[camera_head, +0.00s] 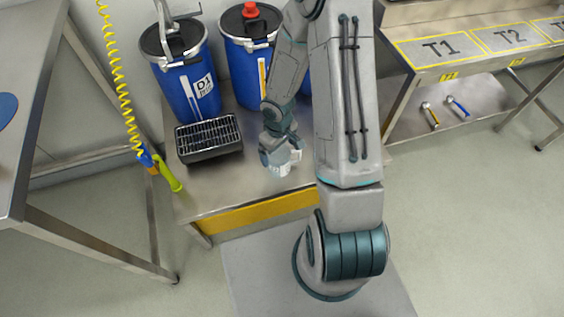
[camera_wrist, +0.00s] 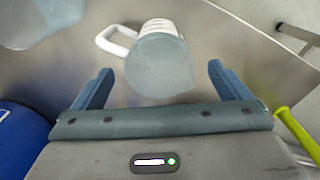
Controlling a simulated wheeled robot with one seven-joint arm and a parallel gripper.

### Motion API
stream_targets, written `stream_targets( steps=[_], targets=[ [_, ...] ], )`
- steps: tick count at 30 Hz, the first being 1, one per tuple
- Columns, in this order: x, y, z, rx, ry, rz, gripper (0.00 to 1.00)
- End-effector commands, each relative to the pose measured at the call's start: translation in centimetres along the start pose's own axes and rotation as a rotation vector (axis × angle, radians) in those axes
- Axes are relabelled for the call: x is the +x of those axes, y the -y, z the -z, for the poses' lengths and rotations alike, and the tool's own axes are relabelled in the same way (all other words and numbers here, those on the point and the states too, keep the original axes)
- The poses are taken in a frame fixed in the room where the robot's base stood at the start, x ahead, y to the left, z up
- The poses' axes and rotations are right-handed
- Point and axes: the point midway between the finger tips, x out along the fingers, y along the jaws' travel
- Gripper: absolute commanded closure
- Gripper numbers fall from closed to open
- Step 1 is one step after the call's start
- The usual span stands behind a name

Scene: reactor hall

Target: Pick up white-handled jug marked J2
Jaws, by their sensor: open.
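A jug (camera_wrist: 160,70) with a white handle and a pale translucent body sits between the two spread fingers of my gripper (camera_wrist: 160,68) in the wrist view. Its handle (camera_wrist: 112,40) points to the upper left. I see no J2 mark on it. In the head view my gripper (camera_head: 280,152) is low over the steel bench, and the pale jug (camera_head: 285,168) shows at its fingers, partly hidden by them. The gripper is open. I cannot tell whether a finger touches the jug.
Another pale translucent thing (camera_wrist: 38,22) is cut off at the wrist view's upper left. Blue drums (camera_head: 188,85) stand behind on the bench (camera_head: 215,195). A black gridded tray (camera_head: 208,140) lies left of my gripper. A yellow coiled hose (camera_head: 118,75) hangs at the bench's left end.

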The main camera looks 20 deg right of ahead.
Motion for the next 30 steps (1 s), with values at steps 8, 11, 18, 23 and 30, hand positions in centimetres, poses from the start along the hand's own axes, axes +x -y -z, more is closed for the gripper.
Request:
stream_targets(
  steps=[8,11,18,23,30],
  targets=[
    [3.4,-0.1,0.1,-0.001,0.0,0.0,0.04],
    [3.4,-0.1,0.1,0.0,-0.001,0.0,0.04],
    [3.3,-0.1,0.1,0.0,0.0,0.0,0.35],
    [3.3,-0.1,0.1,0.0,0.0,0.0,0.53],
    [3.1,-0.1,0.1,0.0,-0.001,0.0,0.53]
  ],
)
